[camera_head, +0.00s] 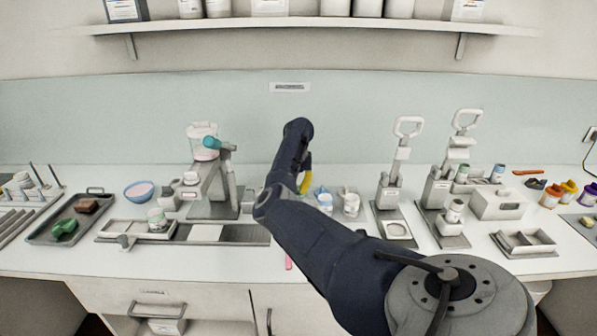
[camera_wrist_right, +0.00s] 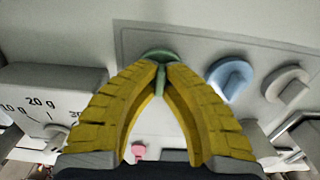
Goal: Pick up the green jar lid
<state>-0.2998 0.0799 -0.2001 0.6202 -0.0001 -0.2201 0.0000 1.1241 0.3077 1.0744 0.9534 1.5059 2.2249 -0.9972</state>
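The green jar lid (camera_wrist_right: 158,54) is a round disc with an upright fin-like grip, seen in the right wrist view. My right gripper (camera_wrist_right: 161,68) has its yellow fingertips closed together on the two sides of that green fin. Whether the lid is lifted off the surface cannot be told. In the head view the right gripper (camera_head: 305,184) shows only as a yellow finger behind my dark arm, and the green lid is hidden there. My left gripper is not in view.
A blue lid (camera_wrist_right: 230,76) and a grey lid (camera_wrist_right: 287,85) lie just right of the green one. A white block marked "20 g" (camera_wrist_right: 50,100) stands left. Lever presses (camera_head: 400,180) stand right on the counter, a machine (camera_head: 222,200) left. A small pink item (camera_wrist_right: 139,151) lies nearer.

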